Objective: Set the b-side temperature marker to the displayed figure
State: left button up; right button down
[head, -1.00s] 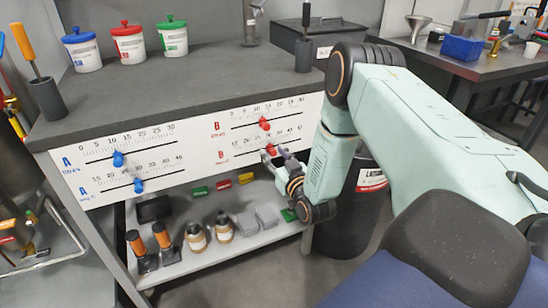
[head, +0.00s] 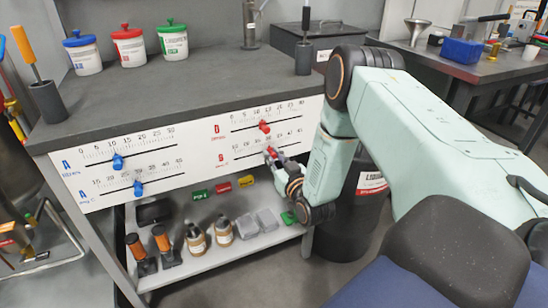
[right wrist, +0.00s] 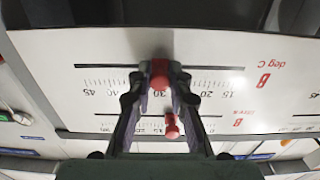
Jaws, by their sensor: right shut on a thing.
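A white panel (head: 200,152) on the bench front carries two blue-marked A scales and two red-marked B scales. The lower B scale reads deg C in the right wrist view, where it appears upside down. Its red marker (right wrist: 159,74) stands near 30. My right gripper (right wrist: 160,77) is shut on this marker, one finger on each side; in the head view the marker (head: 271,152) is partly covered by the fingers. The upper B scale's red marker (head: 264,126) is free and also shows between the finger bases in the wrist view (right wrist: 172,126). I see no readable displayed figure. My left gripper is out of view.
Blue markers (head: 118,162) sit on the A scales. Tubs (head: 129,45) stand on the bench top (head: 190,95). The lower shelf (head: 210,262) holds bottles and orange-topped tools. A dark bin (head: 350,215) stands right of the bench, behind my right arm.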

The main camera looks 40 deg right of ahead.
jog(key=shift+d, duration=0.1)
dwell(0.3)
jog(key=shift+s+d+p, duration=0.1)
jog(key=shift+d+p, duration=0.15)
jog(key=shift+p, duration=0.15)
jog(key=c, duration=1.2)
grip_release()
jog(key=v, duration=1.2)
